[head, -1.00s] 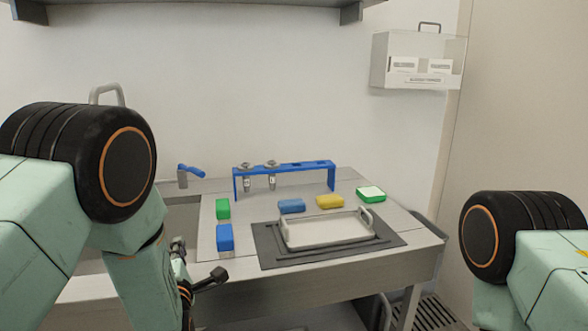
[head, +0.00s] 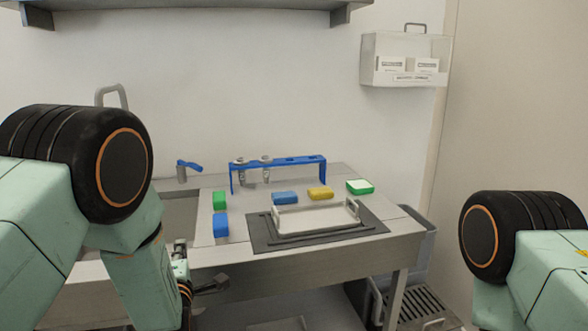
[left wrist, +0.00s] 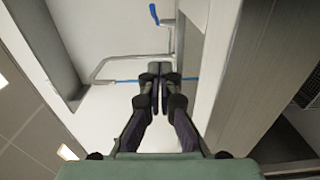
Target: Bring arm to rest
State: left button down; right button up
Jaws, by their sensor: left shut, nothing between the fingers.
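My left arm (head: 145,275) comes in from the left in the head view, folded in front of the counter. My left gripper (head: 202,272) is partly hidden behind the arm, low beside the counter's front edge. In the left wrist view its fingers (left wrist: 160,72) are together with nothing between them. Of my right arm only a shoulder part (head: 525,250) shows at the lower right; its gripper is out of view.
A counter (head: 300,265) holds a white tray (head: 315,217) on a dark mat (head: 262,238), a blue rack (head: 285,160) with two hanging items, and several coloured blocks. A sink (head: 178,215) with a tap lies at left. A clear box (head: 400,62) hangs on the wall.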

pick_arm(q)
jog(key=s+f+m+g+h, duration=0.3)
jog(key=s+f+m+g, duration=0.6)
jog(key=s+f+m, duration=0.8)
jog(key=s+f+m+g+h, duration=0.1)
jog(key=s+f+g, duration=0.3)
jog(key=s, duration=0.9)
jog(key=s+d+f+m+g, duration=0.1)
jog(key=s+f+g, duration=0.3)
jog(key=s, duration=1)
jog(key=shift+s+d+f+m+h, duration=0.25)
jog(key=shift+f+m+h, duration=0.15)
jog(key=shift+f+m, duration=0.3)
